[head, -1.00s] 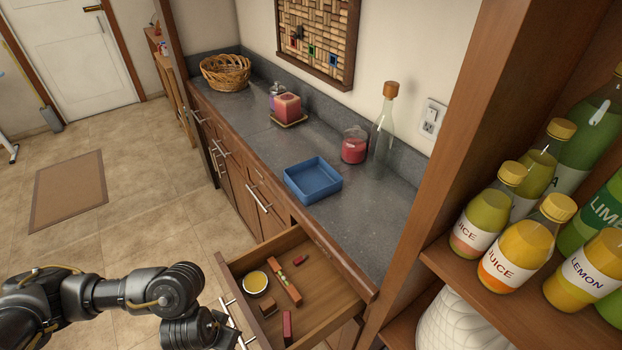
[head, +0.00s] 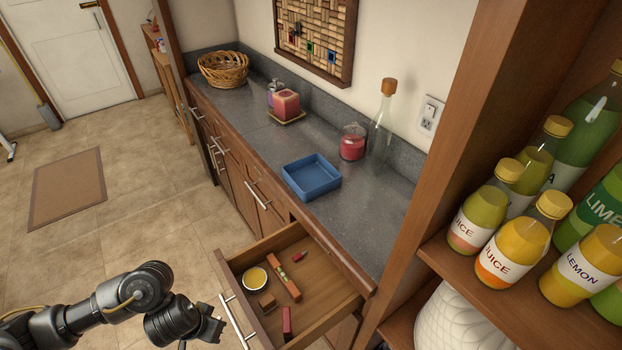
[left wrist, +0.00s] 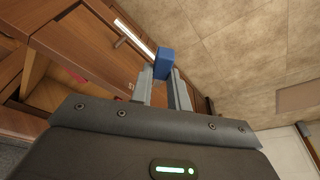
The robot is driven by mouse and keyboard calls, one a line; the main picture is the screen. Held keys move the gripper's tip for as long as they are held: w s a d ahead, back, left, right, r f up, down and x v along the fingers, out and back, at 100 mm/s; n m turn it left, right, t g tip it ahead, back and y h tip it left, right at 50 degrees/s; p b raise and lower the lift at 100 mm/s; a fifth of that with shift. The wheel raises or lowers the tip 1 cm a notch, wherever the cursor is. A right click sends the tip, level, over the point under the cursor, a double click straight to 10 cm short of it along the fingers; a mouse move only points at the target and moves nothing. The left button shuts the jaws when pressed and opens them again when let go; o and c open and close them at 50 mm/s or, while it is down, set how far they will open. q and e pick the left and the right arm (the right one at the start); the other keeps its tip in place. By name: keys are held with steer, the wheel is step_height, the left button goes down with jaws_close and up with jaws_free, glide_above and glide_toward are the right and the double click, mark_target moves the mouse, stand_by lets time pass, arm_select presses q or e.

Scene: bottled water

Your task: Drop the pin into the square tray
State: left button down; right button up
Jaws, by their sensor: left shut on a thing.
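The square tray (head: 322,188), blue and shallow, sits on the grey counter near its front edge and looks empty. My left gripper (head: 212,328) is low in front of the open drawer, apart from the tray and below counter level. In the left wrist view my left gripper (left wrist: 168,82) is shut on a small blue block-shaped piece (left wrist: 164,62) at its fingertips. I cannot tell from its shape that it is a pin. The piece does not show clearly in the head view. My right gripper is not in view.
The drawer (head: 340,318) stands open with a yellow-topped round tin (head: 255,279) and several small pieces inside. A red candle jar (head: 352,143) and a clear bottle (head: 383,125) stand behind the tray. A wooden shelf (head: 430,200) with juice bottles blocks the right.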

arm_select(q)
steer(key=w+d+r+m+b, duration=0.2)
steer(key=w+d+r+b, duration=0.3)
steer(key=w+r, duration=0.4)
step_height(320, 180, up, 9)
steer(key=w+a+b, duration=0.1)
steer(key=a+b, duration=0.1)
steer(key=a, duration=0.1)
steer(key=shift+f+b, duration=0.2)
steer(key=shift+b, duration=0.15)
